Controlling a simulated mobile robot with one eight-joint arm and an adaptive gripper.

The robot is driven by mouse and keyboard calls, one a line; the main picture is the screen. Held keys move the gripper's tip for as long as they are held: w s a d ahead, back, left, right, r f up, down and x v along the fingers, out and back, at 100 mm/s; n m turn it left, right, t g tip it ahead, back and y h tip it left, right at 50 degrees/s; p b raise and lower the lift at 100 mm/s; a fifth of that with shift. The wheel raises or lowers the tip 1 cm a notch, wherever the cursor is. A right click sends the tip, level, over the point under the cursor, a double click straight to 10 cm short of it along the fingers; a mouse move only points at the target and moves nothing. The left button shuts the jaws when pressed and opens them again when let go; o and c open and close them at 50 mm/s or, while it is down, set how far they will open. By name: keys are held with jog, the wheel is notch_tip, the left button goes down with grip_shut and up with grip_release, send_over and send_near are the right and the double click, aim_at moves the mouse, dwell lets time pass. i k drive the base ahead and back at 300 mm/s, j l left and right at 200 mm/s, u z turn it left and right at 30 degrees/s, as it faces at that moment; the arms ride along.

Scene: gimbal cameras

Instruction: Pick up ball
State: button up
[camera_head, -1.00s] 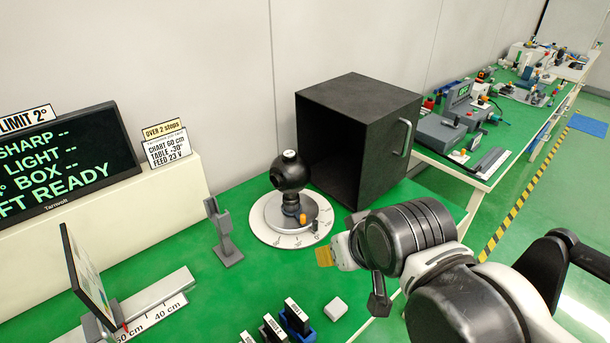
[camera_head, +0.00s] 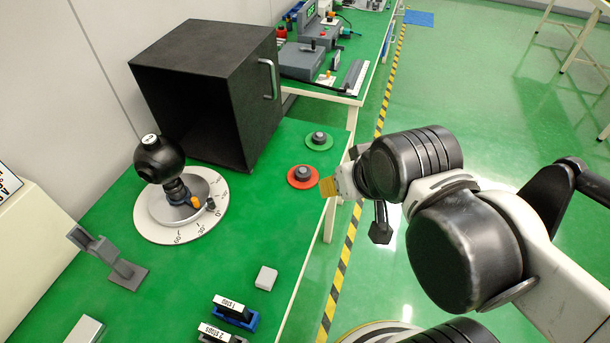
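The ball is a black sphere (camera_head: 160,160) with a white marked cap on top. It sits on a dark stem at the middle of a round white dial plate (camera_head: 160,228) with degree marks, at the left of the green table. My gripper (camera_head: 335,189) is to the right of the ball, past the right table edge in the picture and well apart from it. An orange-yellow pad shows at its tip. My arm hides much of the gripper, so its opening is not clear.
A black open-fronted box (camera_head: 205,85) stands behind the ball. Red (camera_head: 302,177) and green (camera_head: 319,141) discs with black knobs lie right of it. A grey stand (camera_head: 108,255), a white block (camera_head: 266,278) and labelled filter pieces (camera_head: 235,312) are in front. Green table between is clear.

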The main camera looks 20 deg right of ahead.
aim_at(158, 159)
jog(key=i+l+u, duration=0.2)
jog(key=i+u, duration=0.2)
jog(key=i+l+u, duration=0.25)
jog(key=u, duration=0.2)
jog(key=i+l+u, duration=0.25)
jog(key=l+u, duration=0.15)
